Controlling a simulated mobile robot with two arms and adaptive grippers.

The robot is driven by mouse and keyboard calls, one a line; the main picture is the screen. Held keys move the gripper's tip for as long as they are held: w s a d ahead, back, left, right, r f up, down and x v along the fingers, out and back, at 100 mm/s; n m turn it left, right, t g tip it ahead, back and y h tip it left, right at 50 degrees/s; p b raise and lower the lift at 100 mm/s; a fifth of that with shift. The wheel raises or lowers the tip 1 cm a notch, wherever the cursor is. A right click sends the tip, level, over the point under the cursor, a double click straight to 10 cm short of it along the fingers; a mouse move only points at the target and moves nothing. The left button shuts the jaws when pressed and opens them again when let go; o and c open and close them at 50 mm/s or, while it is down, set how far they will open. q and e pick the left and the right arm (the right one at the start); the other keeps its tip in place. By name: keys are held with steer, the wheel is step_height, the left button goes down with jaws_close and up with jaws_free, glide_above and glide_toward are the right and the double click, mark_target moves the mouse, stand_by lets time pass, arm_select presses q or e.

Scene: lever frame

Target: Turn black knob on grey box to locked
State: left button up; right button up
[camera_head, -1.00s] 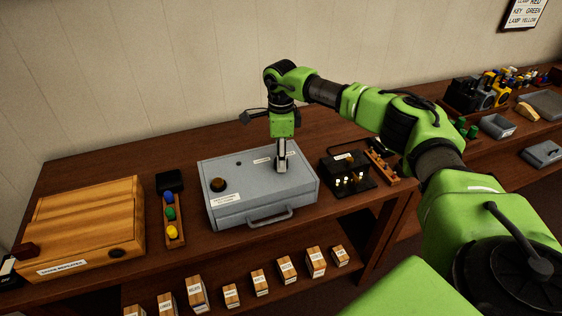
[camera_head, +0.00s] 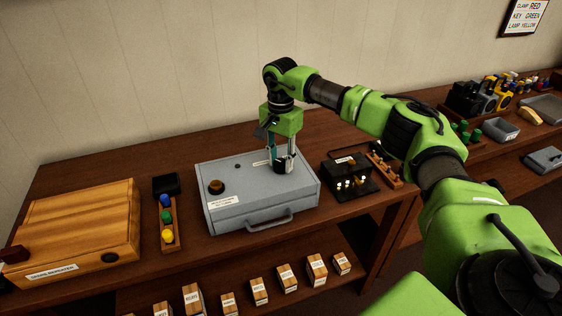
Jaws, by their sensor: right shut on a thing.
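The grey box (camera_head: 240,196) sits on the wooden bench near the middle of the head view, with a handle on its front. The black knob (camera_head: 281,167) stands on the right part of its lid. My right gripper (camera_head: 284,162) points down from above with one finger on each side of the knob and is shut on it. The fingers partly cover the knob, so its exact angle is hard to read. A small white label (camera_head: 261,163) lies on the lid just left of the knob. My left gripper is not in view.
A brown round knob (camera_head: 216,187) is on the lid's left part. A rack of coloured balls (camera_head: 167,218) and a wooden case (camera_head: 75,228) stand to the left. A black box with pegs (camera_head: 345,180) stands close on the right. Small labelled blocks line the lower shelf.

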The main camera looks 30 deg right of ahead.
mark_target(281, 162)
steer(key=shift+w+n, duration=0.1)
steer(key=shift+n, duration=0.9)
steer(key=shift+r, duration=0.1)
steer(key=o, duration=1.1)
step_height(281, 162, up, 12)
steer(key=shift+f, duration=0.1)
